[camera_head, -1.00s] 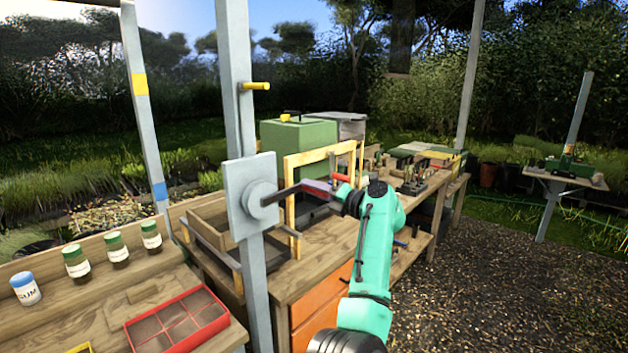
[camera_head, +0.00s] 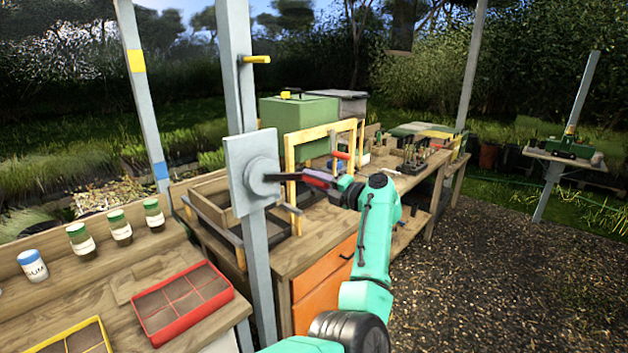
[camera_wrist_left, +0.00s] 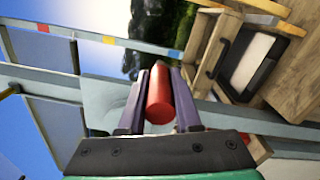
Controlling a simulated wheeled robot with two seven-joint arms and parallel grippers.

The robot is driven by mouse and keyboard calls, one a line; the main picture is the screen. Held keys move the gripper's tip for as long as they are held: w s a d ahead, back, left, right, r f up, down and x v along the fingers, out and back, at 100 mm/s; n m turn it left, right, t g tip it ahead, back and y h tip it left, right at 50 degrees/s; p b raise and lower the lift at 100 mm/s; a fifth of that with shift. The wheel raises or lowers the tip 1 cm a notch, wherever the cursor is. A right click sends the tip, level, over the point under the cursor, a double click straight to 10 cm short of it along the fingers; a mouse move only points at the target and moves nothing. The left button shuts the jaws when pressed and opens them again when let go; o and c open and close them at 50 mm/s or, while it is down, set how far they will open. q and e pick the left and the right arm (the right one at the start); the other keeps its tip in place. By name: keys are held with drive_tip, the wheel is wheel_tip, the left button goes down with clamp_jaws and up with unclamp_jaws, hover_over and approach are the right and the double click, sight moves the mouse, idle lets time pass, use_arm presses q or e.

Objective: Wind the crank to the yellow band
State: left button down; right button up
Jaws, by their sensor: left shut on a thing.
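The crank's grey round hub (camera_head: 262,176) sits on a square plate on the near grey post. Its dark arm (camera_head: 287,177) points right, close to level. My left gripper (camera_head: 318,178) is at the arm's outer end. In the left wrist view its dark fingers (camera_wrist_left: 158,100) are shut on the red crank handle (camera_wrist_left: 160,95). The yellow band (camera_head: 137,61) is high on the far left post. The wrist view also shows yellow (camera_wrist_left: 180,54), red and blue bands on a post. The right gripper is not in view.
A yellow peg (camera_head: 256,59) juts from the near post above the crank. A yellow wooden frame (camera_head: 290,160) stands on the bench behind it. A red divided tray (camera_head: 222,272) and several green-lidded jars (camera_head: 120,232) are at left. Gravel at right is clear.

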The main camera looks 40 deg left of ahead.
use_arm(q)
drive_tip(key=c, duration=0.6)
unclamp_jaws()
drive_tip(key=d+b, duration=0.5)
drive_tip(key=d, duration=0.9)
drive_tip(key=shift+w+d+b, duration=0.15)
drive_tip(key=shift+d+b, duration=0.1)
drive_tip(key=shift+b, duration=0.05)
